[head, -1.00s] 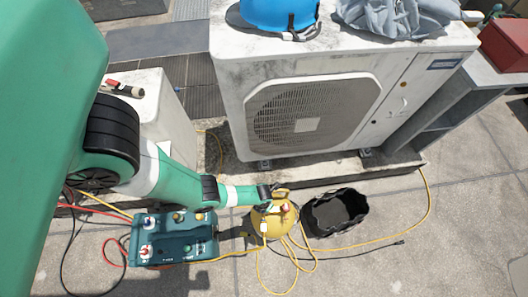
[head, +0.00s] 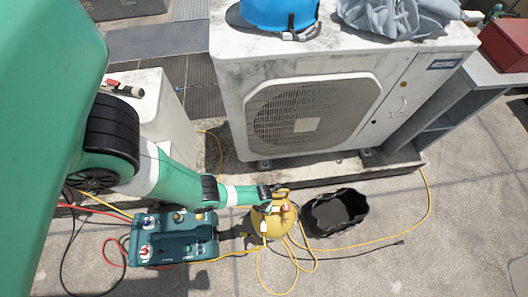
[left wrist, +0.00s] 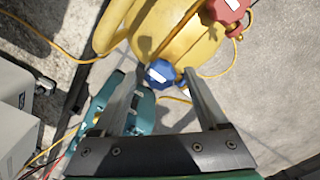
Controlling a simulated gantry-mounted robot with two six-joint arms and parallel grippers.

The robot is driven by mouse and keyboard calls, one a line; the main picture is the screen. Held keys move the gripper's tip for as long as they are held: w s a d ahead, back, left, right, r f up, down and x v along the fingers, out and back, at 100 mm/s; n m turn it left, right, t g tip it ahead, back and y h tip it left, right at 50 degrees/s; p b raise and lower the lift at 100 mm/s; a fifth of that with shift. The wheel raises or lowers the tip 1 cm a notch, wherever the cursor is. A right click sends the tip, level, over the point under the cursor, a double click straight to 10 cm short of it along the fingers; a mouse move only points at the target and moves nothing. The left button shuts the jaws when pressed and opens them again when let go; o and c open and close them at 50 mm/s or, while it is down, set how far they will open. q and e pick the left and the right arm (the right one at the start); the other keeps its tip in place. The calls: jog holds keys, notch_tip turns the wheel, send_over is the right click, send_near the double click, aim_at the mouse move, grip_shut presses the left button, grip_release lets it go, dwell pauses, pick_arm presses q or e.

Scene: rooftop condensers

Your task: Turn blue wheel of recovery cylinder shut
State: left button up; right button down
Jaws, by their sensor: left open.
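The yellow recovery cylinder (head: 264,227) stands on the paving in front of the condenser, with a yellow hose running from it. In the left wrist view the cylinder (left wrist: 185,30) fills the top middle. Its blue wheel (left wrist: 159,73) shows between the fingers, near their tips, and a red wheel (left wrist: 228,10) sits to the upper right. My left gripper (head: 280,194) reaches the cylinder's top from the left. In the left wrist view the gripper (left wrist: 162,85) is open, a finger on either side of the blue wheel. I cannot tell whether the fingers touch it. My right gripper is not in view.
A teal recovery machine (head: 174,238) stands left of the cylinder, with red, black and yellow hoses around it. An open black bag (head: 336,212) sits close on the right. The white condenser (head: 330,100) stands behind.

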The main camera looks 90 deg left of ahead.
pick_arm(q)
notch_tip(320, 180, up, 12)
jog(key=p, duration=1)
jog(key=shift+f, duration=0.2)
